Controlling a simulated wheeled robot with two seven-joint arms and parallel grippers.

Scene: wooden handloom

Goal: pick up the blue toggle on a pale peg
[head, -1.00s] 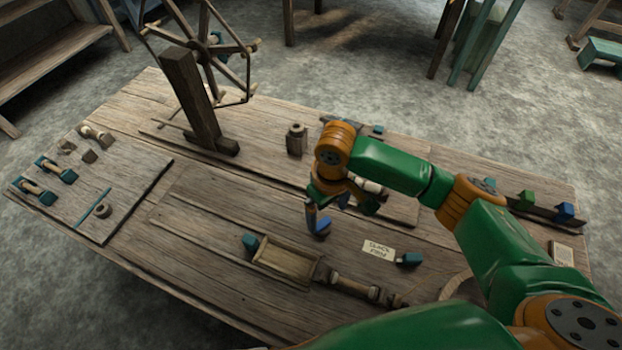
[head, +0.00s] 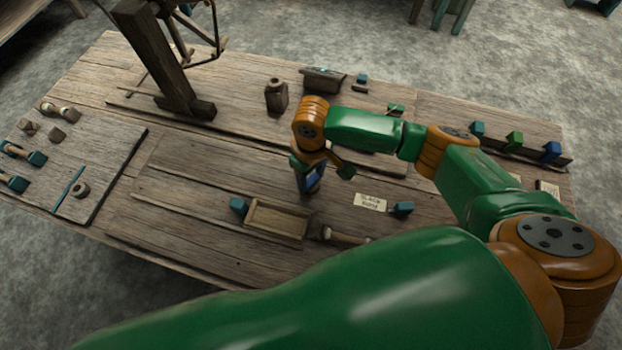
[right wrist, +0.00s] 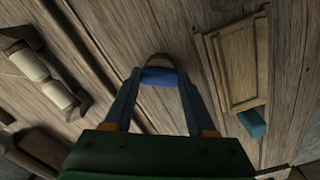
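The blue toggle (right wrist: 160,77) sits between the two fingertips of my right gripper in the right wrist view. Whether the fingers press on the toggle I cannot tell. In the head view my right gripper (head: 309,185) points down at the table, right of the shallow wooden tray and behind it. The toggle is mostly hidden there by the fingers. My left gripper is out of view.
The tray (head: 277,237) has a teal block (head: 239,205) at its left end. A paper label (head: 370,202) and another teal toggle (head: 402,209) lie to the right. A dark jar (head: 276,96) and a wooden upright (head: 160,60) stand farther back. Colored blocks line a rail (head: 510,148) at right.

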